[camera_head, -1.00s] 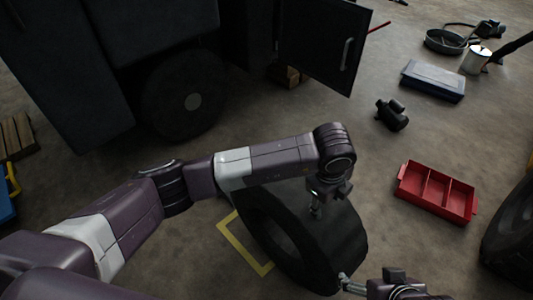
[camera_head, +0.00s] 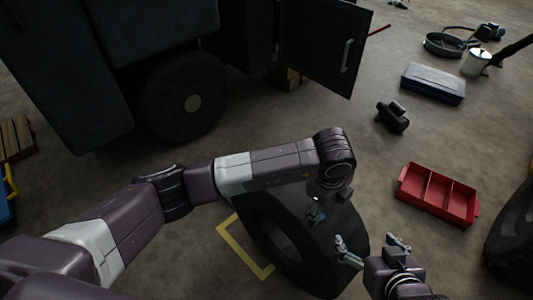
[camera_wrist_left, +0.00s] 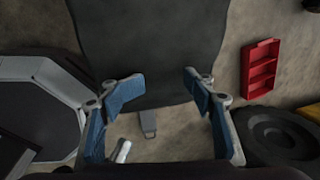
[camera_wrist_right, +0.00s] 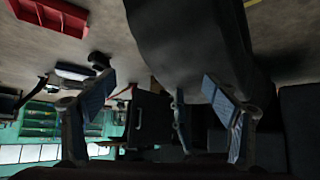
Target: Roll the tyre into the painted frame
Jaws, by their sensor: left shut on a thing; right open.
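The large black tyre (camera_head: 330,265) stands on its tread, its hole facing left, at the lower middle of the head view. The yellow painted frame (camera_head: 245,252) is on the floor to its left, partly hidden by the tyre and my left arm. My left gripper (camera_head: 316,212) is at the tyre's top and shut on it; in the left wrist view the tyre (camera_wrist_left: 150,45) fills the space beyond the fingers (camera_wrist_left: 162,82). My right gripper (camera_head: 370,245) is open on the tyre's right side; in the right wrist view the tyre (camera_wrist_right: 190,35) is ahead of its spread fingers.
A red compartment tray (camera_head: 437,192) lies to the right. Another tyre (camera_head: 512,235) is at the right edge. The dark forklift (camera_head: 190,70) stands behind. The floor between has free room.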

